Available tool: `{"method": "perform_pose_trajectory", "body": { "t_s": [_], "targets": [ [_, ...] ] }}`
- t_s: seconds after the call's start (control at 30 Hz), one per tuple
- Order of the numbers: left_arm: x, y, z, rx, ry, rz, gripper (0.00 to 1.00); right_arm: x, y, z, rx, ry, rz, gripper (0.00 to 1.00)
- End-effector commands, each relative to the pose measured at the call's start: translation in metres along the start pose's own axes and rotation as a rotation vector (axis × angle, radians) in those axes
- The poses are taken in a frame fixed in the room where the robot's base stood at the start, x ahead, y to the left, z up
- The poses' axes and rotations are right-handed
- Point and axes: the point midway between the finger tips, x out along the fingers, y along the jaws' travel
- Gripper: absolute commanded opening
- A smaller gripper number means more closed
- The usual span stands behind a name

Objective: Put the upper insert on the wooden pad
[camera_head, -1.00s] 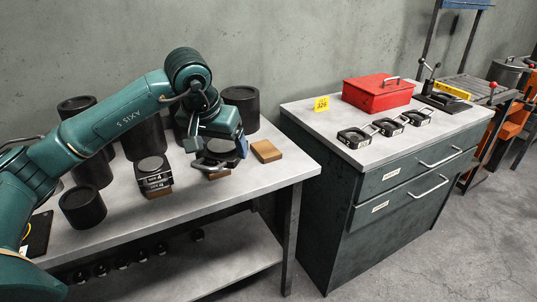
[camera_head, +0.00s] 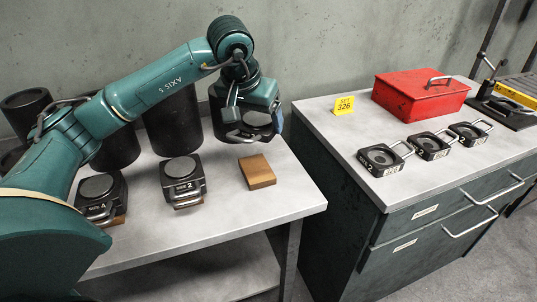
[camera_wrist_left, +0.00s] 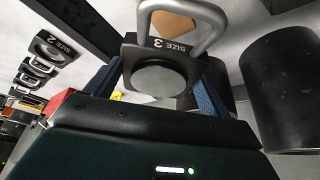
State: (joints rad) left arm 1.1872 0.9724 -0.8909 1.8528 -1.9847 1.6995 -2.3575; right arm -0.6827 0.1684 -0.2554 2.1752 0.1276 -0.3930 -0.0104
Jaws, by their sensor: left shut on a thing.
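My left gripper (camera_head: 254,132) is shut on the upper insert (camera_head: 257,118), a dark block with a round grey face and a looped handle, held above the bench. In the left wrist view the insert (camera_wrist_left: 158,77) reads SIZE 3 between the fingers (camera_wrist_left: 160,85). The bare wooden pad (camera_head: 257,171) lies on the bench top, just below and in front of the held insert in the head view. A brown wooden patch (camera_wrist_left: 172,24), likely this pad, shows through the handle in the wrist view. My right gripper is not in view.
Inserts marked 4 (camera_head: 101,190) and 2 (camera_head: 183,180) stand left of the pad. Black cylinders (camera_head: 172,122) stand behind. The cabinet at right bears a red box (camera_head: 420,94), a yellow sign (camera_head: 344,105) and three handled inserts (camera_head: 383,158).

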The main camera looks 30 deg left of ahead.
Motion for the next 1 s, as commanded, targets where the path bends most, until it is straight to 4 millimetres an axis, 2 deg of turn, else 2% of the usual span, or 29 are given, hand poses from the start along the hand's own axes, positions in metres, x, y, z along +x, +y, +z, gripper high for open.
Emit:
{"method": "perform_pose_trajectory", "body": {
  "t_s": [0.17,0.5,0.77,1.0],
  "targets": [
    [0.002,0.000,0.000,-0.002,0.008,0.002,0.10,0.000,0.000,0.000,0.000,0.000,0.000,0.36],
    [0.047,0.000,0.019,-0.002,0.007,0.002,0.10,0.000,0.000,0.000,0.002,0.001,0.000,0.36],
    [0.062,0.000,0.025,-0.002,0.008,0.001,0.10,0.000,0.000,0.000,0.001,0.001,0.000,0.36],
    [0.087,0.000,0.035,-0.001,0.008,0.001,0.10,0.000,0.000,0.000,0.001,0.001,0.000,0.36]
  ]
}}
